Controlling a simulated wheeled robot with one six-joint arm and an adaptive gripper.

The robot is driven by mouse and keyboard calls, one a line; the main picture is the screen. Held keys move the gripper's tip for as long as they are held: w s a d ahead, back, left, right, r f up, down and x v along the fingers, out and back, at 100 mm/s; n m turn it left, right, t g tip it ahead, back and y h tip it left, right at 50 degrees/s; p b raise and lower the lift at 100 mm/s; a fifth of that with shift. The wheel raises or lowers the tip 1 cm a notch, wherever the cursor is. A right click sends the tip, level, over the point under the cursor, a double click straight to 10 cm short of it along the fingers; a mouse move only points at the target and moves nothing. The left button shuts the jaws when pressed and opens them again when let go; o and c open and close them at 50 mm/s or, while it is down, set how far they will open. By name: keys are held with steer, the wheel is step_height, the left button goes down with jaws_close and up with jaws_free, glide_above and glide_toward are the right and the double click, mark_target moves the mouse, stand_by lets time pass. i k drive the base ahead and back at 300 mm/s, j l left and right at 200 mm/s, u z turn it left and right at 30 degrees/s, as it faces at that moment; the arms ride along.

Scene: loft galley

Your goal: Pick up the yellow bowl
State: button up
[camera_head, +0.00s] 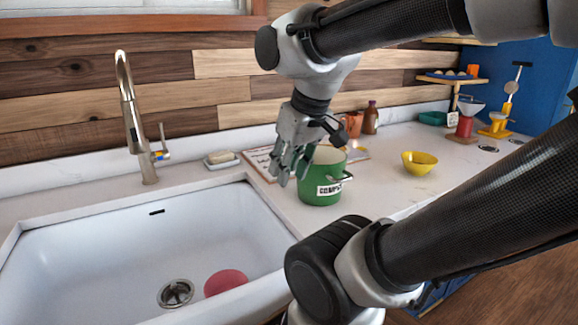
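The yellow bowl (419,165) sits upright on the white counter, right of the green compost bin, with nothing touching it. My gripper (288,178) hangs pointing down at the left side of the green bin, over the counter near the sink's back right corner. It is left of the bowl and well apart from it. Its fingers look spread with a gap between them, and no object shows in them.
The green compost bin (318,188) stands between my gripper and the bowl. A white sink (90,245) with a tall faucet (130,115) and a red round object (226,281) is at left. A brown bottle (371,118) and an orange mug (352,124) stand behind. Counter around the bowl is clear.

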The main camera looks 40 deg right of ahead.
mark_target(418, 165)
steer(key=k, duration=0.2)
steer(key=k+z, duration=0.25)
steer(key=z, duration=0.2)
steer(key=k+l+z, duration=0.1)
steer(key=z, duration=0.35)
steer(key=j+z, duration=0.25)
steer(key=z, duration=0.25)
steer(key=j+z, duration=0.3)
steer(key=z, duration=0.2)
steer(key=i+l+u, duration=0.3)
steer(key=l+u, duration=0.3)
steer(key=i+l+u, duration=0.25)
steer(key=l, duration=0.15)
steer(key=k+j, duration=0.05)
steer(key=k, duration=0.05)
